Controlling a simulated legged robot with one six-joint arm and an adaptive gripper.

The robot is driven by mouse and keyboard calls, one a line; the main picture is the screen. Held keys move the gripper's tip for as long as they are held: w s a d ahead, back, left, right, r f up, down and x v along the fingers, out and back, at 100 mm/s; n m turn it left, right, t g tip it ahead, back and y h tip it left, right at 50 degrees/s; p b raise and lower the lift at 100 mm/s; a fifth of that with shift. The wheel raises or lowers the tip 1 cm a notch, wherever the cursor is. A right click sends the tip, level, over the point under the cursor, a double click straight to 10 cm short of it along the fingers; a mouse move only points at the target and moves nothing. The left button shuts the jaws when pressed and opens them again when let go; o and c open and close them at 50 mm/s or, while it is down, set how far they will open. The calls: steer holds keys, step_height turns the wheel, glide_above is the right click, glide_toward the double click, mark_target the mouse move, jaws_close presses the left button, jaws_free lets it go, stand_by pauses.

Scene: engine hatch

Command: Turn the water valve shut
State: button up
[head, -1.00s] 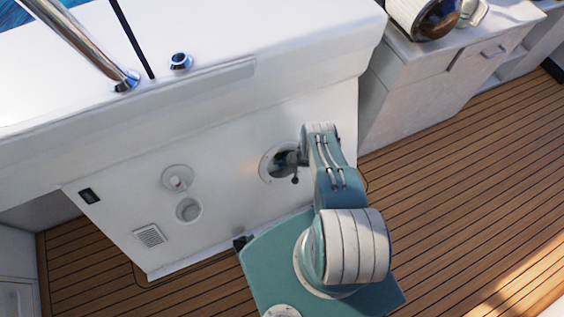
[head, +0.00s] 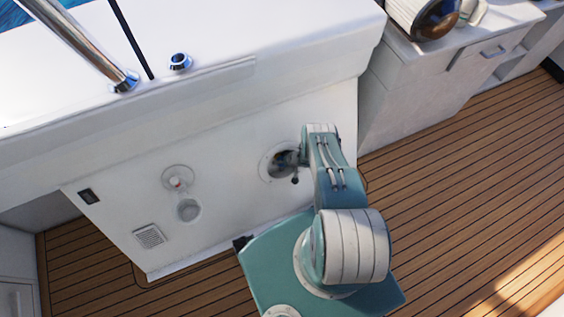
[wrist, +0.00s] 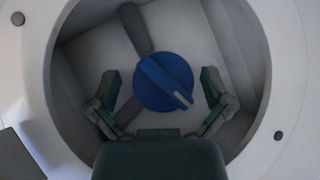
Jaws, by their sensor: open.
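The water valve shows in the wrist view as a round blue knob (wrist: 164,82) with a raised bar across it and a white mark pointing to the lower right. A dark grey pipe runs behind it. My gripper (wrist: 160,77) is open, with one green finger on each side of the knob. Gaps show between both fingers and the knob, so it is not gripped. In the head view, my gripper (head: 286,159) is small and dark at the round opening, and the knob cannot be made out clearly there.
The round hatch opening (head: 267,174) has a white rim with screws and surrounds my gripper closely. Its rim also shows in the wrist view (wrist: 45,75). A fitting (head: 177,179) and a vent (head: 150,236) are left on the white panel. Wooden deck (head: 460,190) lies open at right.

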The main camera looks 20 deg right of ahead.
steer(key=v, duration=1.2)
